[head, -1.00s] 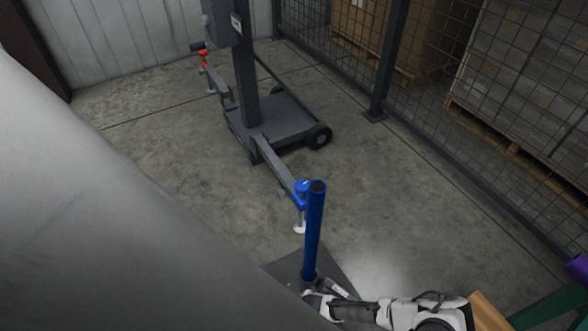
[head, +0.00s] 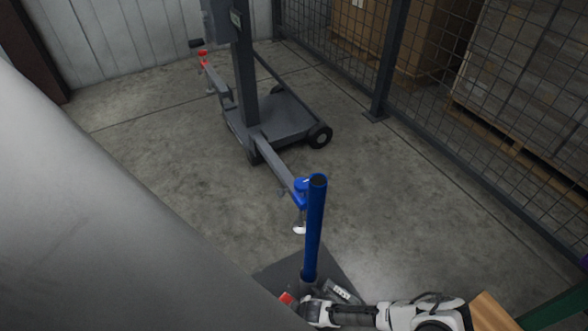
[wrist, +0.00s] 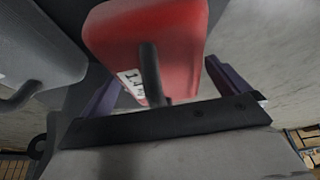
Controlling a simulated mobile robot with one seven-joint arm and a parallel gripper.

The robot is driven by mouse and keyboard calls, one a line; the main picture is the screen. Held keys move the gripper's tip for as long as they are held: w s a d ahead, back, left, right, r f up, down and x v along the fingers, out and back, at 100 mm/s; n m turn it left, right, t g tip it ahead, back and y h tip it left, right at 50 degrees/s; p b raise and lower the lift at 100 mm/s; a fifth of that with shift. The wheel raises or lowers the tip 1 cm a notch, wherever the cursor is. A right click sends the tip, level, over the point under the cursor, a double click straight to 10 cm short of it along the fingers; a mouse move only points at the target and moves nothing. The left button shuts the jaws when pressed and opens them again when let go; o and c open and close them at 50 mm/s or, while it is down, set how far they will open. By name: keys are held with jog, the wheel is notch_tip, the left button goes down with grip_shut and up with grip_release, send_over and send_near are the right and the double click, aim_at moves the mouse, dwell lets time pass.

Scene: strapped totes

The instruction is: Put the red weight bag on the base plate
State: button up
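The red weight bag (wrist: 150,35), with a dark handle and a white label, fills the upper middle of the wrist view. A small part of the red bag (head: 287,298) shows in the head view at the near left of the dark base plate (head: 335,265). Dark surface shows beside the bag in the wrist view. My gripper (wrist: 164,67) is open. Its purple fingers are wide apart, with the bag's handle between them and clear of both. In the head view the fingers are hidden behind my arm and body.
A blue post (head: 315,230) stands upright on the plate, close to my arm. A grey bag (wrist: 35,50) with a handle lies left of the red one. A wheeled lift (head: 275,120) stands beyond, with clear floor around it. Mesh fencing runs along the right.

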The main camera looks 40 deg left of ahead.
jog(key=p+v, duration=1)
jog(key=shift+r, duration=0.3)
jog(key=shift+p+v, duration=0.7)
jog(key=shift+v, duration=0.1)
jog(key=shift+d, duration=0.15)
